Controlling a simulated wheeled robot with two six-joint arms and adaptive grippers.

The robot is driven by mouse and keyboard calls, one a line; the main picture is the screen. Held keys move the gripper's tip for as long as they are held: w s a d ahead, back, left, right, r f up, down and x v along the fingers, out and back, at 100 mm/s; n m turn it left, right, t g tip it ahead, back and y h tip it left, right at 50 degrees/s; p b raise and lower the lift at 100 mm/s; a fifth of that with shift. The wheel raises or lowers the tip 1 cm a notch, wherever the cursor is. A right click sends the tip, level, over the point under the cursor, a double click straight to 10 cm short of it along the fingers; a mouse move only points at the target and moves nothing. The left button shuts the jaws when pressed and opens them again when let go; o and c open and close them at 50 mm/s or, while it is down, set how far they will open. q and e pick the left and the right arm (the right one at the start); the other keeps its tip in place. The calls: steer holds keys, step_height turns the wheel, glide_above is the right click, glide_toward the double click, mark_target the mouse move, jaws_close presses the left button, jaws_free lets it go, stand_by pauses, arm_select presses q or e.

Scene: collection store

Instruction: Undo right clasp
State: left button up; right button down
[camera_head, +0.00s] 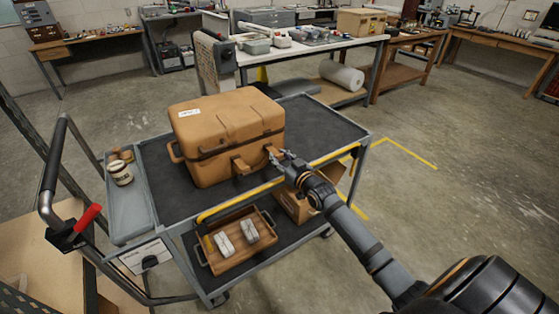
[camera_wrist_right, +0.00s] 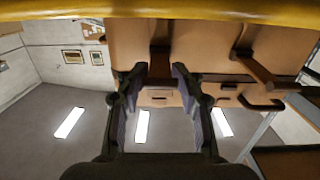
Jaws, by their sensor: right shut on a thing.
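A tan case (camera_head: 222,125) with a dark seam and a white label stands closed on the cart's top. My right gripper (camera_head: 281,158) reaches its front near the right corner, where its fingers hide most of the right clasp. In the right wrist view, which looks upside down, the case (camera_wrist_right: 205,45) fills the upper middle. There my right gripper (camera_wrist_right: 158,75) has its two fingers on either side of the tan right clasp (camera_wrist_right: 158,97) and is shut on it. A tan strap or handle (camera_wrist_right: 258,70) sticks out beside it. My left gripper is not in view.
The grey cart (camera_head: 318,122) has a yellow front edge (camera_head: 335,155) just under my right gripper. A jar (camera_head: 120,173) stands on the left side shelf. A wooden tray (camera_head: 214,257) and an open cardboard box (camera_head: 297,207) sit below. The cart's top right is clear.

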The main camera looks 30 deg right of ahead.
stand_by(0.3)
steer(key=c, duration=0.9)
jaws_free()
steer(key=shift+f, duration=0.1)
steer(key=shift+o, duration=0.2)
steer(key=s, duration=1.2)
steer(key=shift+d+r, duration=0.35)
steer(key=shift+r, duration=0.1)
steer(key=shift+w+d+f, duration=0.1)
